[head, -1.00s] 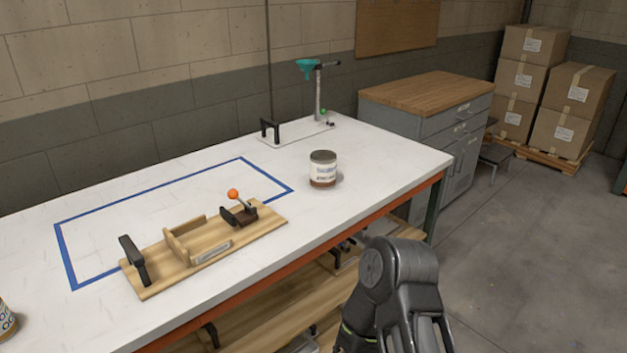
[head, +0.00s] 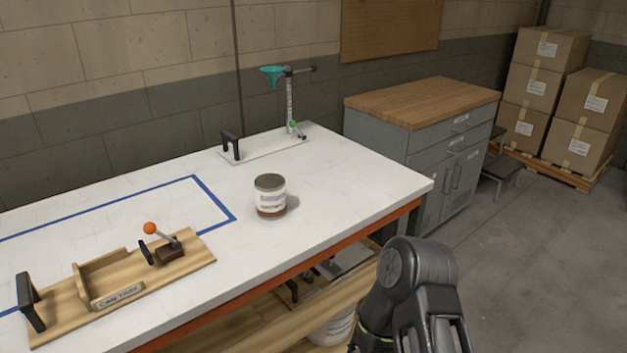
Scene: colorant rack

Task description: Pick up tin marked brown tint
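A tin (head: 270,197) with a grey lid, a white label and a brown band at its base stands upright on the white workbench (head: 330,180). The label text is too small to read. It stands right of the blue taped outline. My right arm shows at the lower right, in front of the bench and apart from the tin; its gripper fingers are not clearly visible. My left gripper is out of view.
A wooden can fixture (head: 125,285) with an orange-knobbed lever lies at the bench's left. A stand with a teal funnel (head: 273,74) is at the back. A grey cabinet (head: 420,140) stands beyond the bench. Stacked cartons (head: 545,85) are at the far right. Bench space around the tin is clear.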

